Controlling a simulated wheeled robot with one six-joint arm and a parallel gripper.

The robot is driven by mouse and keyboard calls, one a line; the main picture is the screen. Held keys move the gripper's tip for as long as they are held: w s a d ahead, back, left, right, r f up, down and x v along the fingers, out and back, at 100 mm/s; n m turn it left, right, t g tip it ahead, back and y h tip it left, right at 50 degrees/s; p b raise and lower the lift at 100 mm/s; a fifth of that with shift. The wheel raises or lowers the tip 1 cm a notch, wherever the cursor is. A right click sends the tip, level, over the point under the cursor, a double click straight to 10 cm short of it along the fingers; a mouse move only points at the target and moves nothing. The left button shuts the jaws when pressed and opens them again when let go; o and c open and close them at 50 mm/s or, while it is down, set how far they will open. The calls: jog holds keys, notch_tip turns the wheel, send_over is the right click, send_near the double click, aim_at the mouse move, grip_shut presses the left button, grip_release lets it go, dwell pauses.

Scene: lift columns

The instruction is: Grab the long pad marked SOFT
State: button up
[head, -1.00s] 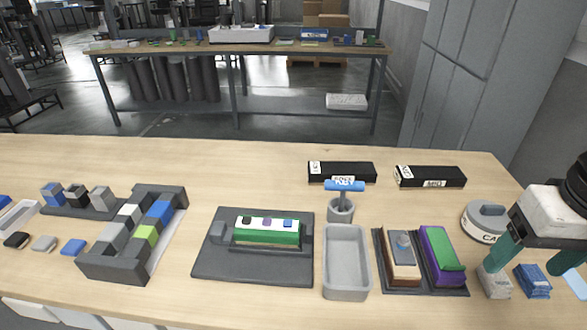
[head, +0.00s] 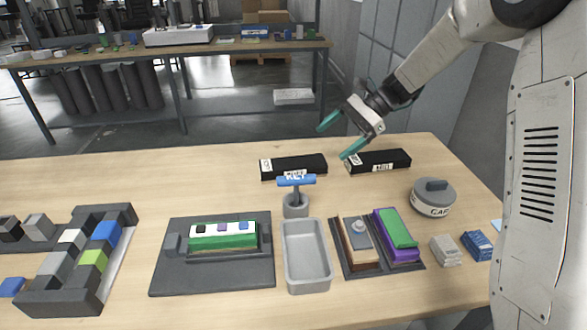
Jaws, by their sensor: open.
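Two long black pads with white labels lie at the back of the table. The left black pad (head: 298,168) and the right black pad (head: 397,160) are separate, and their label lettering is too small to read surely, so I cannot tell which is marked SOFT. My gripper (head: 340,135) has two teal fingers spread apart with nothing between them. In the picture it is over the gap between the pads, its lower fingertip by the left end of the right pad. I cannot tell its exact height above the table.
A blue-handled tool (head: 296,180) marked KEY stands in a grey cup (head: 296,208) before the left pad. A lidded round tin (head: 433,200) is at the right. A grey tray (head: 306,258) and a dark holder (head: 174,278) are in front. The tabletop left of the pads is clear.

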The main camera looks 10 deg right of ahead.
aim_at(304, 161)
jog(key=w+f+m+y, duration=0.1)
jog(key=w+f, duration=0.1)
jog(key=f, duration=0.1)
jog(key=w+f+m+y, duration=0.1)
jog(key=w+f, duration=0.2)
jog(key=w+d+f+m, duration=0.1)
jog(key=w+f+m, duration=0.1)
jog(key=w+f, duration=0.1)
jog(key=shift+w+t+y, duration=0.25)
jog(key=shift+t+y, duration=0.15)
jog(key=shift+a+f, duration=0.3)
jog(key=shift+a, duration=0.05)
jog(key=x, duration=0.7)
jog(key=shift+a+r, duration=0.1)
jog(key=c, duration=1.4)
